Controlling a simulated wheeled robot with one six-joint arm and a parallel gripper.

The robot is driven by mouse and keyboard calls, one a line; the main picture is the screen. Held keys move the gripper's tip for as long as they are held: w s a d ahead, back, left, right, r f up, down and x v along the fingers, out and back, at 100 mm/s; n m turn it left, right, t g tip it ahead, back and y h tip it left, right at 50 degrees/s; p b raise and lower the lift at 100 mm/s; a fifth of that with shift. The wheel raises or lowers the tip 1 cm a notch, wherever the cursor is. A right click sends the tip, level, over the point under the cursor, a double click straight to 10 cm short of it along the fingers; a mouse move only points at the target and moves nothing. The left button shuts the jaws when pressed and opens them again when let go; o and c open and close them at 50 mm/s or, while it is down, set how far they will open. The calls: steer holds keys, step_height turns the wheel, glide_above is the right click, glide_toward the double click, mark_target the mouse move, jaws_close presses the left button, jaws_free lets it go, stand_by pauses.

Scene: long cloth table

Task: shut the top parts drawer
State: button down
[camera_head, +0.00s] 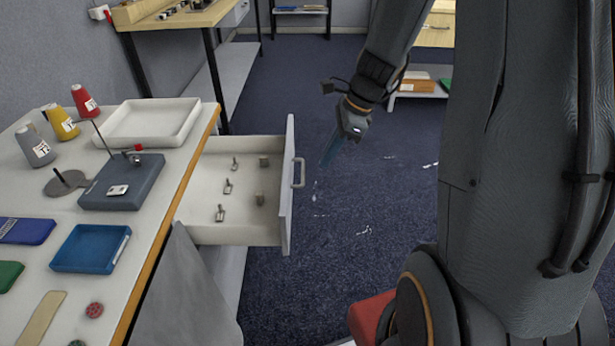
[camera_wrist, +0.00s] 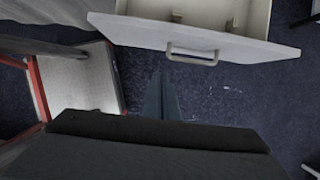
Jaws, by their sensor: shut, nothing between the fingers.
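The top parts drawer (camera_head: 196,237) is pulled well out from under the long table. It is white and holds several small metal parts. Its grey front panel (camera_head: 288,222) carries a bar handle (camera_head: 299,172). In the wrist view the panel (camera_wrist: 258,46) and the handle (camera_wrist: 193,53) lie across the top, ahead of the fingers. My gripper (camera_head: 326,160) is shut and empty, to the right of the handle and apart from it. In the wrist view my gripper (camera_wrist: 161,82) points toward the handle with a gap between.
The table (camera_head: 150,205) holds cones of thread, a white tray (camera_head: 150,122), a grey block (camera_head: 122,182) and a blue tray (camera_head: 92,248). A workbench (camera_head: 180,18) stands behind.

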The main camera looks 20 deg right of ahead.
mark_target(302, 181)
steer(key=a+f, duration=0.2)
steer(key=f, duration=0.1)
steer(key=w+a+f, duration=0.1)
steer(key=a+f, duration=0.1)
steer(key=w+a+f, duration=0.1)
steer(key=a+f, duration=0.1)
steer(key=f, duration=0.1)
steer(key=shift+a+f, duration=0.15)
steer(key=shift+f, duration=0.2)
steer(key=shift+w+a, duration=0.1)
steer(key=shift+a, duration=0.35)
steer(key=shift+a, duration=0.1)
